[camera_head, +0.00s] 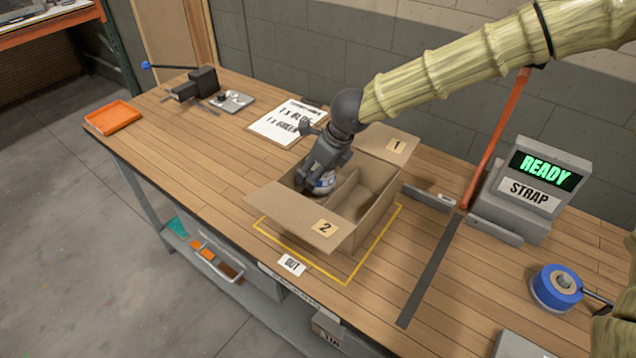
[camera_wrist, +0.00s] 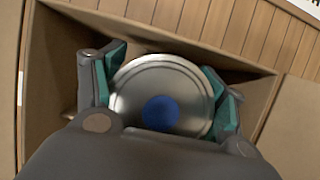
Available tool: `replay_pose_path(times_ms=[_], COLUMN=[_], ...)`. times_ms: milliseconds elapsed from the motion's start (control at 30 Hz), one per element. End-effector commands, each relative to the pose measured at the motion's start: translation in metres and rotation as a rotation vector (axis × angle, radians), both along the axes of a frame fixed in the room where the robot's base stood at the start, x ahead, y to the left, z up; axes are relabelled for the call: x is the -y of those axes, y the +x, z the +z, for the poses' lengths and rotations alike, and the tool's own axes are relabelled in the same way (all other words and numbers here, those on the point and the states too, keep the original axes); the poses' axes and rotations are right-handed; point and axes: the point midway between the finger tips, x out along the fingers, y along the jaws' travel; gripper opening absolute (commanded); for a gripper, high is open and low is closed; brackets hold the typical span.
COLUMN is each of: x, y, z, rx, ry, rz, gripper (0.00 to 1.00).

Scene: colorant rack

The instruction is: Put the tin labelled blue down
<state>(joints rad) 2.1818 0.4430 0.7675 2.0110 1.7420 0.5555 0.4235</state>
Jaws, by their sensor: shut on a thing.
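The blue tin (camera_wrist: 193,81) has a round silver lid with a blue dot in the wrist view. My gripper (camera_head: 319,182) points down into the left compartment of an open cardboard box (camera_head: 346,236). In the wrist view my gripper (camera_wrist: 165,92) has a teal-padded finger on each side of the tin, shut on it. Whether the tin touches the box floor is hidden.
The box's right compartment (camera_head: 366,197) looks empty. Box flaps labelled 1 (camera_head: 388,157) and 2 (camera_head: 314,232) stand folded outward. A printed sheet (camera_head: 287,122) lies behind the box. A machine reading READY (camera_head: 535,185) stands right.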

Motion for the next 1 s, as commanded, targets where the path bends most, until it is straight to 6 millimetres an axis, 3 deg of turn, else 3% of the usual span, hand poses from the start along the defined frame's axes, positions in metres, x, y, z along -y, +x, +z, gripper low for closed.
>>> replay_pose_path(times_ms=[400, 733, 767, 900, 1000], x=[0.001, 0.000, 0.000, 0.001, 0.001], y=[0.000, 0.000, 0.000, 0.000, 0.000], z=[-0.042, -0.045, -0.046, -0.046, -0.045], rx=[0.000, 0.001, 0.000, 0.000, 0.000], ry=[0.000, 0.001, 0.000, 0.000, 0.000], rz=[0.001, 0.000, 0.000, 0.000, 0.000], gripper=[0.37, 0.37, 0.74, 0.96, 0.96])
